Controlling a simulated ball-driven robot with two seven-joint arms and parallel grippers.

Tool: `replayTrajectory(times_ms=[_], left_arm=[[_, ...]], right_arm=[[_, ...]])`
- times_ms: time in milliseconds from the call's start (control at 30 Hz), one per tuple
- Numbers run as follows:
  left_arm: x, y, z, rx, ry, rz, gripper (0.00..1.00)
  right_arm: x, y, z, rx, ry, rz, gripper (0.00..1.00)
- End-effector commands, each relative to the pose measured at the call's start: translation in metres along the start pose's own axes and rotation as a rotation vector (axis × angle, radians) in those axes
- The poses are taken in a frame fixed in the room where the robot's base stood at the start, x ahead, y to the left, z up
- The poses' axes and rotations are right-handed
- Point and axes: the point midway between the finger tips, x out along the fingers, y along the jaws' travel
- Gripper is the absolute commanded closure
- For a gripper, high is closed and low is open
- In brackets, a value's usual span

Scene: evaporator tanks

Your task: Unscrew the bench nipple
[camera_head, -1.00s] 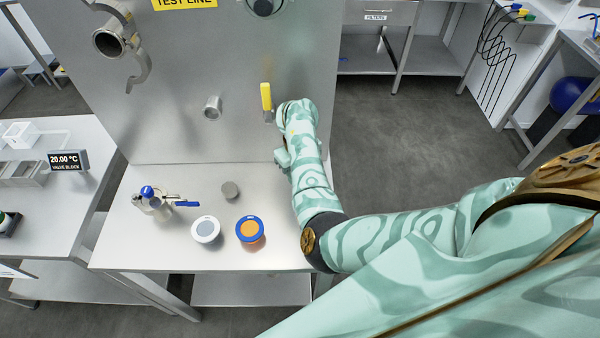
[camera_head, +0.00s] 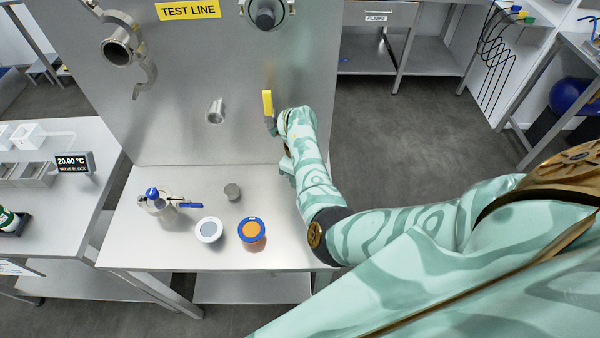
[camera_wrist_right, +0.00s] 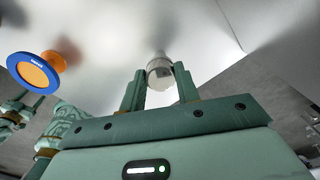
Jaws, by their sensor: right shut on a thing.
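In the right wrist view my right gripper (camera_wrist_right: 160,90) is shut on a pale metal cylindrical piece, which I take to be the bench nipple (camera_wrist_right: 160,70). A narrower part continues beyond it toward a pale surface. Its threads cannot be made out. In the head view my right forearm and hand stand over the bench's right side, near the yellow-handled valve (camera_head: 267,103). The fingertips and the held piece are hidden there.
A metal stub (camera_head: 216,111) projects from the upright panel (camera_head: 180,75).

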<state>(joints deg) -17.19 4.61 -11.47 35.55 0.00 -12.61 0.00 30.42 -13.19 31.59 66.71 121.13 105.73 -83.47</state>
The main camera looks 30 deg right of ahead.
Motion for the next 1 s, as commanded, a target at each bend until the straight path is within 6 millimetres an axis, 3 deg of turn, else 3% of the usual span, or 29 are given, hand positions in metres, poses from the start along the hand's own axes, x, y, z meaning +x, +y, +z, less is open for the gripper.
replayTrajectory(times_ms=[33, 333, 733, 1000], left_arm=[[-0.003, 0.000, -0.001, 0.000, 0.001, 0.000, 0.38], [-0.027, -0.001, -0.005, 0.000, 0.005, -0.001, 0.38], [-0.029, -0.001, -0.005, 0.000, 0.005, -0.001, 0.38], [-0.051, -0.003, -0.008, -0.001, 0.008, -0.002, 0.38]], right_arm=[[0.002, 0.008, 0.001, -0.033, 0.000, 0.019, 1.00], [0.000, 0.009, 0.001, -0.404, -0.003, 0.016, 1.00], [0.001, 0.009, 0.002, -0.477, -0.006, 0.018, 1.00], [-0.002, 0.009, 0.001, -0.838, -0.008, 0.016, 1.00]])
